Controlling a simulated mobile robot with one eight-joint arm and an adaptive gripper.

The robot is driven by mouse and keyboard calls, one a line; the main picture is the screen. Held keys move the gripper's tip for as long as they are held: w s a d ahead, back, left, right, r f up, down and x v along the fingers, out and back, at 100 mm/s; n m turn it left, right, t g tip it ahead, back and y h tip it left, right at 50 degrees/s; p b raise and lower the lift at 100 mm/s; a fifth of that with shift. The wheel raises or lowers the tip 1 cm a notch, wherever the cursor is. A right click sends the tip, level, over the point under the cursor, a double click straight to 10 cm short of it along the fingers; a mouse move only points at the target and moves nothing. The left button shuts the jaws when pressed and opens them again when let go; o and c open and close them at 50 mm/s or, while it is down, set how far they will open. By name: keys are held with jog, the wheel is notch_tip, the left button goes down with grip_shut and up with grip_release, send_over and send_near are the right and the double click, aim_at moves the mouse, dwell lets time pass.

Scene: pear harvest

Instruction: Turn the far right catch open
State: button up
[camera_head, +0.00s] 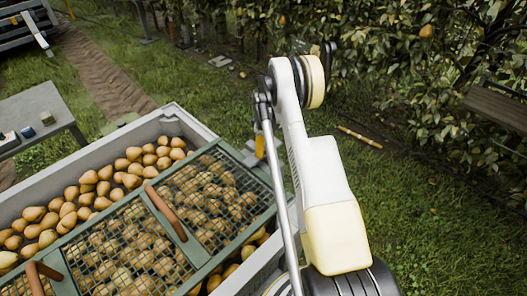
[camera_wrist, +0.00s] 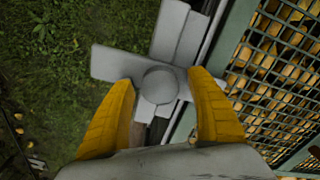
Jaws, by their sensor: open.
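In the wrist view the grey catch (camera_wrist: 112,63) is a flat bar with a round hub (camera_wrist: 158,85), mounted at the edge of the crate. Its bar lies crosswise to that edge, its longer end out over the grass. My gripper (camera_wrist: 162,80) is open, its two yellow fingers on either side of the hub; I cannot tell whether they touch the bar. In the head view a yellow finger (camera_head: 259,146) shows at the crate's far right corner, and the catch is hidden there. A green-framed mesh lid (camera_head: 187,246) lies over pears in the grey crate (camera_head: 196,126).
The lid has two brown handles (camera_head: 165,212). Loose pears (camera_head: 93,178) lie beside the lid. A grey table (camera_head: 41,104) with small items stands at the left. Leafy trees (camera_head: 420,60) and a wooden bench (camera_head: 495,108) are at the right. Open grass lies beyond the crate.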

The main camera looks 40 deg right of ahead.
jog(key=shift+f, duration=0.2)
jog(key=shift+c, duration=0.2)
jog(key=c, duration=1.4)
